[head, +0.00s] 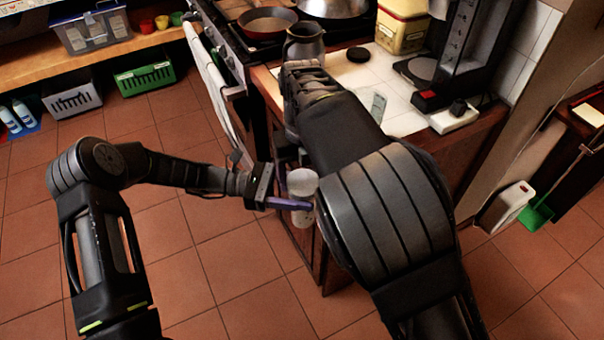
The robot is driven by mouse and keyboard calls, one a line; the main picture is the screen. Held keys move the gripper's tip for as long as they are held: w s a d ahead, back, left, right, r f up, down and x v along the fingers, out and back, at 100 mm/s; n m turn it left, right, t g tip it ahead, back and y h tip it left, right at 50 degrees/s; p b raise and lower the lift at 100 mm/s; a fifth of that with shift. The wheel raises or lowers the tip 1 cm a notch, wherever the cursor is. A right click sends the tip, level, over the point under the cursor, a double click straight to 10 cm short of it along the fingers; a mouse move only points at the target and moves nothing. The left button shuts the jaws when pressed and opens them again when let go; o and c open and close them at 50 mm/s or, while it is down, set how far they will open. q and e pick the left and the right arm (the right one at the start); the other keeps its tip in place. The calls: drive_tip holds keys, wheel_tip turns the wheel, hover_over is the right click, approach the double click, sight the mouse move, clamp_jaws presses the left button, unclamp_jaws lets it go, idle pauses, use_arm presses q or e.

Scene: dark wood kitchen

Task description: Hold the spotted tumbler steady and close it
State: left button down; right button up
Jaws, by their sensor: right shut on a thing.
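A dark grey tumbler (305,42) with an open top stands upright at the left edge of the white-tiled counter, beside the stove. Its spots are too small to make out. My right gripper (300,66) reaches it from the near side and is shut on it; my own wrist hides most of the fingers. A round black lid (358,54) lies flat on the tiles, right of the tumbler and apart from it. My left gripper (290,203) is low in front of the counter, well away from the tumbler. Its purple finger crosses a pale rounded shape; its opening is unclear.
A pan (267,22) sits on the stove left of the tumbler. A yellow canister (401,25) and a dark upright appliance (460,50) stand at the back and right of the counter. A small grey item (378,106) lies on the tiles. The floor at left is open.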

drive_tip(key=shift+r, duration=0.1)
drive_tip(key=o, duration=1.3)
drive_tip(key=shift+r, duration=0.1)
drive_tip(key=shift+r, duration=2.2)
drive_tip(key=shift+c, duration=0.2)
